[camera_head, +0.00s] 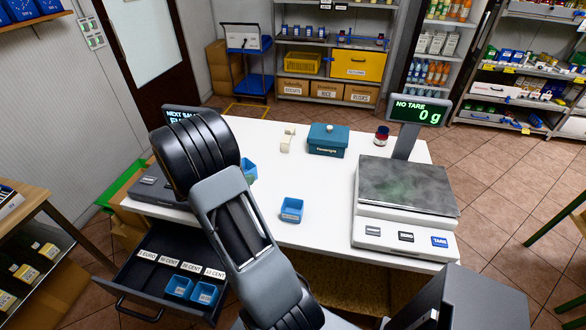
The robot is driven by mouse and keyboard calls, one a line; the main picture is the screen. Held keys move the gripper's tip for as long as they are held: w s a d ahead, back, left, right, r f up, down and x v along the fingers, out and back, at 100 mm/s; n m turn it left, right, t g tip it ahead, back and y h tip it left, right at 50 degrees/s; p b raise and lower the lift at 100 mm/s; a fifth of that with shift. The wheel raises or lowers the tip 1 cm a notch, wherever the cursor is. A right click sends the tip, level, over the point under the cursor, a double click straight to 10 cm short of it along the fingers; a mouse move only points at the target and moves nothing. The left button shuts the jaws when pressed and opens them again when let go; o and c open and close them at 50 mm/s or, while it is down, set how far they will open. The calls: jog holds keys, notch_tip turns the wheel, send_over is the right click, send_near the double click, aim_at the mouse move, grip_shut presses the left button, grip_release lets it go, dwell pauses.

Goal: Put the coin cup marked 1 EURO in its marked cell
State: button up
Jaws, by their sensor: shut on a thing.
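The open till drawer (150,303) is at lower left, with cell labels along its back edge. The label 1 EURO (147,256) is leftmost; the cell below it looks empty. Two blue cups, one (178,287) beside the other (205,294), stand in cells further right. A blue cup (291,209) stands on the white table, its marking too small to read. Another blue cup (250,171) shows partly behind my arm; its marking is hidden, and I cannot tell whether it is held. My gripper is hidden behind my own arm.
A scale (407,190) reading 0 g stands at the table's right. A teal box (328,139), a small white item (288,138) and a dark red-and-white jar (382,135) stand at the back. A till (160,184) stands above the drawer. The table's middle is mostly clear.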

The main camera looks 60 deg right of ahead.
jog(key=shift+w+d+r+n+t+h, duration=0.3)
jog(key=shift+w+d+r+n+t, duration=0.6)
jog(key=shift+d+r+t, duration=0.15)
jog(key=d, duration=0.3)
jog(key=p, duration=0.3)
send_over(268, 171)
jog(key=a, duration=0.1)
notch_tip(268, 171, down, 8)
jog(key=shift+w+a+r, duration=0.1)
jog(key=shift+d+f, duration=0.45)
jog(key=shift+f, duration=0.15)
jog(key=f+p, duration=0.2)
jog(key=shift+d+f, duration=0.2)
jog(key=shift+f, duration=0.5)
jog(key=shift+f, duration=0.15)
